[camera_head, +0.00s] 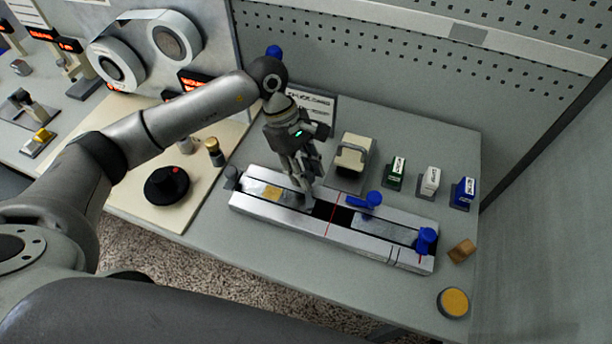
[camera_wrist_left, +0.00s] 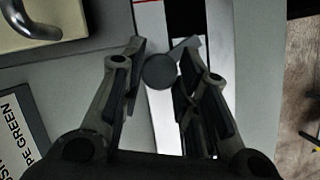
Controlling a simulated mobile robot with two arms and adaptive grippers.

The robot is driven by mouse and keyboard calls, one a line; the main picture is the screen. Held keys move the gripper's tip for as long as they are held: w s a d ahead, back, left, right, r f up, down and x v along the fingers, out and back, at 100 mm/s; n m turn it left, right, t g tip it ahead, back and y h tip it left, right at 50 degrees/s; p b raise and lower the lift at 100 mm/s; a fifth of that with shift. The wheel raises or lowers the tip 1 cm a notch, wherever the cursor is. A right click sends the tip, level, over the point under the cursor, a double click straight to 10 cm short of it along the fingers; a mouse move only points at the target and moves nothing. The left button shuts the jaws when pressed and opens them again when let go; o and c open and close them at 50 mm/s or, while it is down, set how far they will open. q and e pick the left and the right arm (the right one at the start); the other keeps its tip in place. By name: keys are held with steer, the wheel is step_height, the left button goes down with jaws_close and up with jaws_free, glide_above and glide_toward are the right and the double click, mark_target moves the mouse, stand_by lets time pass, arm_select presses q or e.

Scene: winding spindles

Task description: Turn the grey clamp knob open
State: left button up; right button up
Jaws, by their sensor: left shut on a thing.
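The grey clamp knob (camera_wrist_left: 160,71) shows in the left wrist view as a round grey disc with a short lever pointing up and right. It sits between the two fingers of my left gripper (camera_wrist_left: 163,60), which is shut on it. In the head view my left gripper (camera_head: 308,190) points down onto the silver splicing rail (camera_head: 282,214), left of a red line, and mostly hides the grey knob. My right gripper is not in view.
Behind are a beige block with a handle (camera_head: 352,155) and green (camera_head: 395,172), white (camera_head: 430,180) and blue (camera_head: 463,191) tape holders. A yellow-topped disc (camera_head: 453,302) lies front right.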

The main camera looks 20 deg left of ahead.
arm_select(q)
steer(key=n+t+b, duration=0.1)
steer(key=n+b, duration=0.3)
steer(key=n+t+b, duration=0.2)
steer(key=n+b, duration=0.2)
steer(key=shift+s+f, duration=0.2)
steer(key=n+t+b, duration=0.1)
steer(key=n+b, duration=0.1)
steer(key=n, duration=0.1)
steer(key=shift+r+n+y+b, duration=0.1)
steer(key=shift+n+y+b, duration=0.2)
steer(key=shift+n+b, duration=0.1)
steer(key=shift+r+n+t+b, duration=0.1)
steer(key=shift+n+t+b, duration=0.3)
steer(key=shift+n, duration=0.1)
steer(key=o, duration=1)
steer(key=shift+s, duration=0.1)
steer(key=v, duration=1.2)
steer(key=shift+d+r, duration=0.1)
steer(key=shift+d, duration=0.15)
